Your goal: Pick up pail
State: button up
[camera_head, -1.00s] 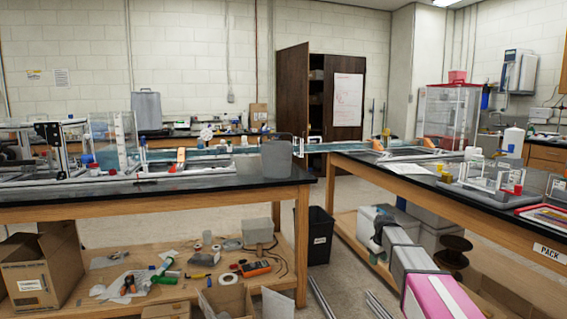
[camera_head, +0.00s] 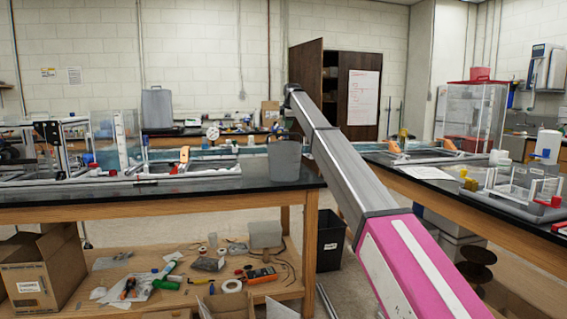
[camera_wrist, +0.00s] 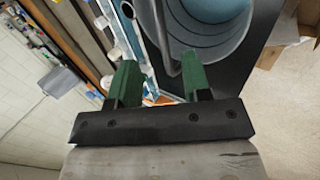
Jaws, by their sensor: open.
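The pail (camera_head: 284,163) is a grey, tapered bucket standing upright on the black-topped bench near its right end. My arm reaches out from the lower right, and its dark end is above the pail in the head view; the fingers cannot be made out there. In the wrist view, the open pail (camera_wrist: 208,38) fills the upper middle, seen from above into its ringed inside. My gripper (camera_wrist: 160,78) is open, with two green fingers pointing toward the pail. A grey curved edge, rim or handle, shows by the right finger; I cannot tell whether it lies between the fingers.
The black bench top (camera_head: 240,183) holds a metal frame rig (camera_head: 100,178) left of the pail. A second bench (camera_head: 430,184) with clear fixtures stands at right. A black bin (camera_head: 330,242) stands on the floor between them. Cardboard boxes and tools lie on the lower shelf.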

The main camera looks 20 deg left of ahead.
jog(key=x, duration=1)
jog(key=shift+f, duration=0.35)
grip_shut()
